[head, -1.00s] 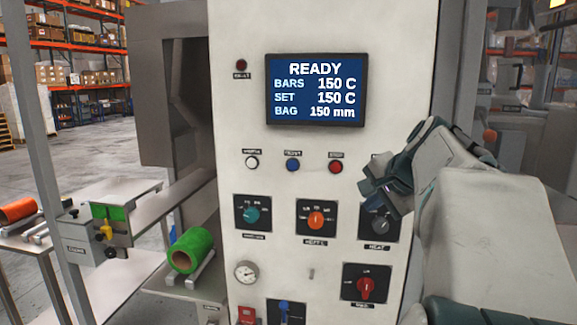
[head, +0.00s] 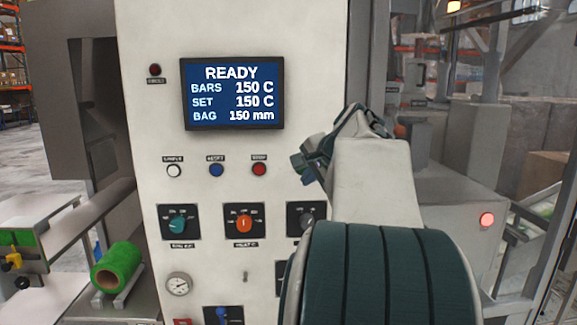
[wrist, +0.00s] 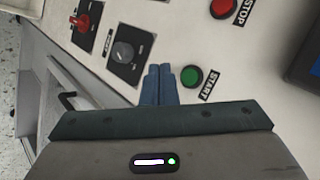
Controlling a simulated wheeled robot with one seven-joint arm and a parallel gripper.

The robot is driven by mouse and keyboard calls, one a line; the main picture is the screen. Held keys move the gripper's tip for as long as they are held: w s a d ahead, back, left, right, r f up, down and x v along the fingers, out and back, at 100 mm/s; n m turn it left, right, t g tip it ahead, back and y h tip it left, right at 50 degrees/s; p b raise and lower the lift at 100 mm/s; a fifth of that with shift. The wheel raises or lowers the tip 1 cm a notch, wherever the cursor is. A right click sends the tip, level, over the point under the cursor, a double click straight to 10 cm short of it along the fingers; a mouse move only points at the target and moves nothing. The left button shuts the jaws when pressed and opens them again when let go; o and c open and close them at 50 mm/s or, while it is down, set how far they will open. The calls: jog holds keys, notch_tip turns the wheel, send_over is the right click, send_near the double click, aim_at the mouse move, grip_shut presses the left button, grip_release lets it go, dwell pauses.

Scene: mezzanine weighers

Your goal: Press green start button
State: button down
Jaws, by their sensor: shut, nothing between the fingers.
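The green start button (wrist: 191,77) with its START label sits on the pale panel in the wrist view. In the head view it is not visible; my arm and gripper cover the panel to the right of the red stop button. My gripper (wrist: 158,72) is shut and empty, its blue fingertips just beside the green button on the left in the wrist view. Whether they touch the panel I cannot tell. In the head view my gripper (head: 302,167) is right of the red stop button (head: 259,169), which also shows in the wrist view (wrist: 222,7).
The screen (head: 233,93) reads READY. Blue (head: 216,170) and white (head: 174,170) buttons lie left of the red one. A grey knob (wrist: 123,52) and a red knob (wrist: 80,22) are close by in the wrist view. A green roll (head: 117,266) sits at lower left.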

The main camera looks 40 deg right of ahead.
aim_at(298, 177)
jog(key=shift+w+d+p, duration=0.4)
jog(key=shift+w+d, duration=0.2)
jog(key=shift+w, duration=0.4)
jog(key=shift+w+d+p, duration=0.4)
jog(key=shift+w+d, duration=0.2)
jog(key=shift+w, duration=0.35)
jog(key=shift+w, duration=0.1)
dwell(0.5)
jog(key=shift+w+d, duration=0.2)
jog(key=shift+w, duration=0.05)
jog(key=shift+w+d+p, duration=0.25)
jog(key=shift+w+p, duration=0.1)
jog(key=shift+p, duration=0.1)
dwell(0.7)
jog(key=shift+s+a+b, duration=0.4)
jog(key=shift+s+a, duration=0.05)
jog(key=shift+s, duration=0.25)
